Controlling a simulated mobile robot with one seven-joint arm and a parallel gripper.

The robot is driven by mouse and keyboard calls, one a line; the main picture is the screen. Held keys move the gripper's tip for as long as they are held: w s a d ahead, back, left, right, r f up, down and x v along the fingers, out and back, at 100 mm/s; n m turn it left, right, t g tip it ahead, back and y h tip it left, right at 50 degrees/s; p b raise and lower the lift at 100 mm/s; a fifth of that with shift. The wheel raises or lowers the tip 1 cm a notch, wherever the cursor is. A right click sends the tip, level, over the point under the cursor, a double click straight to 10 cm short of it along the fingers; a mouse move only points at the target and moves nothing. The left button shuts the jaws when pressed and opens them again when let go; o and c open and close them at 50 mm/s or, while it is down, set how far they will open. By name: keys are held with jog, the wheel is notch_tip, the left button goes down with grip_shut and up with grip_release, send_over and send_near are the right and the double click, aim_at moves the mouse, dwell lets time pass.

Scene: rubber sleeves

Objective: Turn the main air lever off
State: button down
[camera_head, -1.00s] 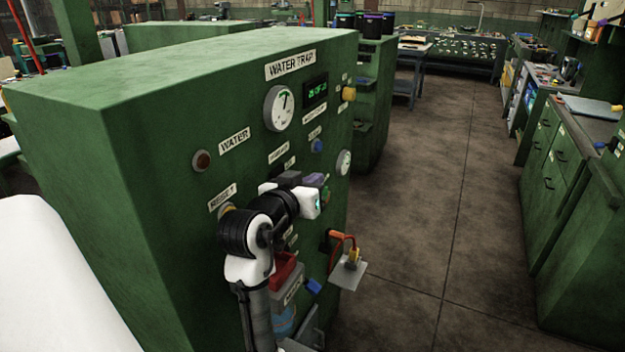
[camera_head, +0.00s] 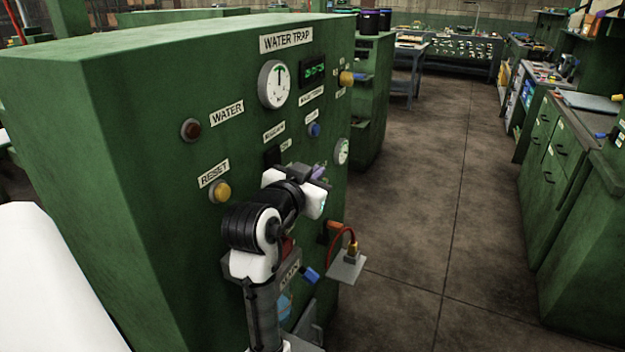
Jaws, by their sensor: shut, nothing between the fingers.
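The green cabinet labelled WATER TRAP (camera_head: 160,130) fills the left and middle, its panel facing right. My gripper (camera_head: 318,174) is close in front of the middle of this panel, at the end of my white and black arm. Its fingers are shut and empty, small and partly hidden by the hand. Below the hand, a bit of red (camera_head: 288,247) shows behind my arm; I cannot tell whether it is the lever. A blue handle (camera_head: 307,273) and an orange fitting with a red hose (camera_head: 335,230) are lower right. No label reading main air is legible.
The panel carries a gauge (camera_head: 274,85), a green display (camera_head: 313,69), a yellow RESET button (camera_head: 220,191) and a dark red WATER light (camera_head: 190,130). A small plate (camera_head: 346,265) juts out at right. The floor (camera_head: 425,200) to the right is clear.

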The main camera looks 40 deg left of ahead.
notch_tip(320, 180, down, 2)
jog(key=m+b, duration=0.1)
jog(key=b, duration=0.1)
jog(key=shift+d+f+m+b, duration=0.15)
jog(key=shift+f+m+b, duration=0.05)
jog(key=shift+m+b, duration=0.2)
jog(key=shift+f+m+y+b, duration=0.2)
jog(key=shift+m+y+b, duration=0.1)
jog(key=shift+m+b, duration=0.2)
jog(key=shift+w+r+p, duration=0.35)
jog(key=shift+r+p, duration=0.1)
jog(key=shift+p, duration=0.05)
jog(key=s+d+r, duration=0.3)
jog(key=s+d, duration=0.1)
jog(key=s, duration=0.4)
jog(key=shift+d+r, duration=0.15)
jog(key=shift+r, duration=0.05)
